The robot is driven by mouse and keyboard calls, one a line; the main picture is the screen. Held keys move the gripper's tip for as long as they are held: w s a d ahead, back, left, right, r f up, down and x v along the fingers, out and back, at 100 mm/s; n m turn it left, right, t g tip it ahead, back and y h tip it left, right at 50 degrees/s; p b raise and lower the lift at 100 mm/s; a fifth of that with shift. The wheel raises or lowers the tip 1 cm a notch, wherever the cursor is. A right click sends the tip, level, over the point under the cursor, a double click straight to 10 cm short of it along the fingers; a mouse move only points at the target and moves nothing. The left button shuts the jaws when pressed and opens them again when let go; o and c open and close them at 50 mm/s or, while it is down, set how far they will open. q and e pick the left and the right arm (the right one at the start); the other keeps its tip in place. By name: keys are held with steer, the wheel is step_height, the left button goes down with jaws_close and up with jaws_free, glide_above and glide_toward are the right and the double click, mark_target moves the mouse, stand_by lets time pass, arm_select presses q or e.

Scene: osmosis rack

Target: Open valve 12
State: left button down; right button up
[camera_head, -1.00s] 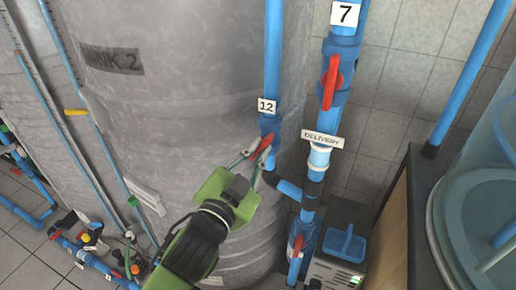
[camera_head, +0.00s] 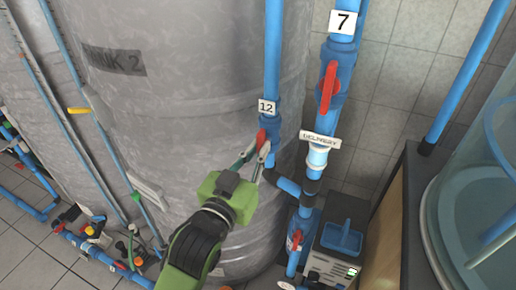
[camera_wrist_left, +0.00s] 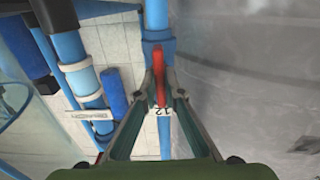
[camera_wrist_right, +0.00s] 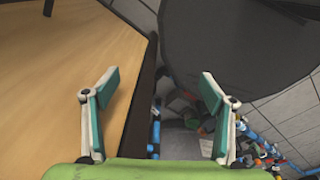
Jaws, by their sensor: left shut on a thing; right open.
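Valve 12 has a red handle (camera_head: 261,138) on a blue vertical pipe (camera_head: 273,60), below a white label marked 12 (camera_head: 267,107). My left gripper (camera_head: 258,152) is shut on the handle, with its fingers on both sides of it. In the left wrist view, the red handle (camera_wrist_left: 159,76) stands between the fingertips and lies roughly along the pipe. The 12 label (camera_wrist_left: 158,112) shows between the fingers. My right gripper (camera_wrist_right: 158,82) is open and empty in the right wrist view, away from the valve.
A pipe with a label 7 (camera_head: 343,21) and another red handle (camera_head: 329,86) stands close to the right. The delivery label (camera_head: 320,139) is below it. The large grey tank (camera_head: 180,120) is right behind valve 12. A wooden surface (camera_wrist_right: 60,75) lies near my right gripper.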

arm_select(q)
steer(key=shift+f, duration=0.1)
steer(key=c, duration=2.1)
jaws_free()
steer(key=shift+c, duration=0.2)
steer(key=v, duration=0.7)
steer(key=shift+s, duration=0.2)
